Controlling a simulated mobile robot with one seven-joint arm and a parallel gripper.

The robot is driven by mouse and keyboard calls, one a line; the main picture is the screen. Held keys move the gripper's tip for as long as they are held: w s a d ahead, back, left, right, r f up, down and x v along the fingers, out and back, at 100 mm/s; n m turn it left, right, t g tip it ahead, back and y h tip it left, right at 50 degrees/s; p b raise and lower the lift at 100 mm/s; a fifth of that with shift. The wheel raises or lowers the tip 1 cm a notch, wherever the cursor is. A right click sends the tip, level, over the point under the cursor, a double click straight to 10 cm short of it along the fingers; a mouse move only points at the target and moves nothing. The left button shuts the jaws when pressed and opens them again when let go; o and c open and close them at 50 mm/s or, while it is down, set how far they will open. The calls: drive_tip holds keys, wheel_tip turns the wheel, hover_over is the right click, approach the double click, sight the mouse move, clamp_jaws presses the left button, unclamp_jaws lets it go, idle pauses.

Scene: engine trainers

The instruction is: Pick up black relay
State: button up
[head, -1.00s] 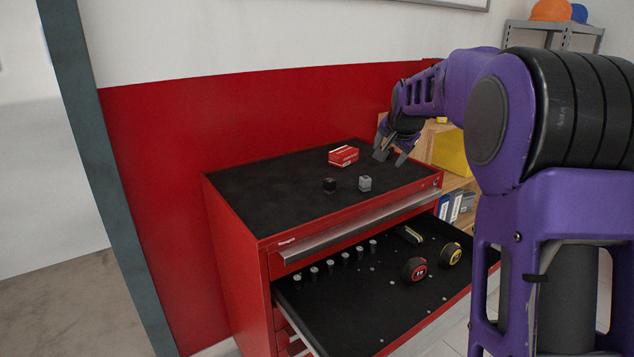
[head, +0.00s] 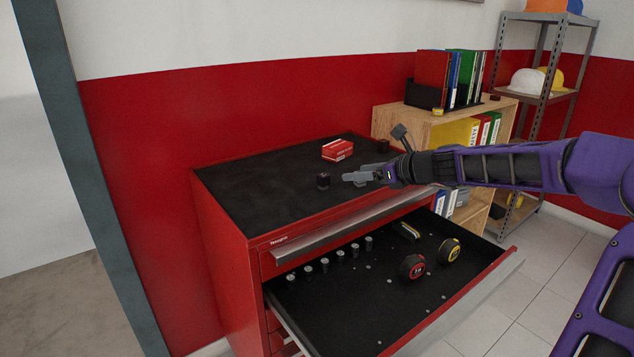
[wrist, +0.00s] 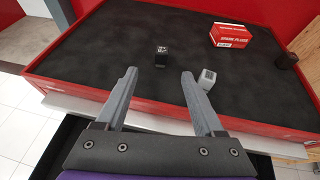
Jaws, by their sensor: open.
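The black relay (head: 323,181) is a small dark cube standing on the black top of the red tool cabinet (head: 228,235). In the wrist view the black relay (wrist: 161,60) shows ahead of the fingers, between their lines and apart from them. My gripper (head: 372,157) is open and empty, over the right part of the cabinet top, to the right of the black relay. It also shows in the wrist view (wrist: 158,76). A grey relay (wrist: 207,79) stands just beyond the right fingertip in the wrist view; in the head view it is mostly hidden by my gripper.
A red spark plug box (head: 338,149) lies behind the relays. A dark round object (head: 383,146) stands at the back right of the top. The open drawer (head: 490,264) below holds several sockets and two tape measures. The left of the top is clear.

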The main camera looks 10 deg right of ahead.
approach(317, 186)
drive_tip(key=w, duration=0.1)
drive_tip(key=w+a+r, duration=0.1)
drive_tip(key=w+a+b, duration=0.1)
drive_tip(key=shift+a+r, duration=0.25)
drive_tip(key=shift+r, duration=0.1)
drive_tip(key=shift+d+x, duration=0.2)
drive_tip(key=shift+x, duration=2.8)
drive_tip(key=shift+f, duration=0.1)
clamp_jaws()
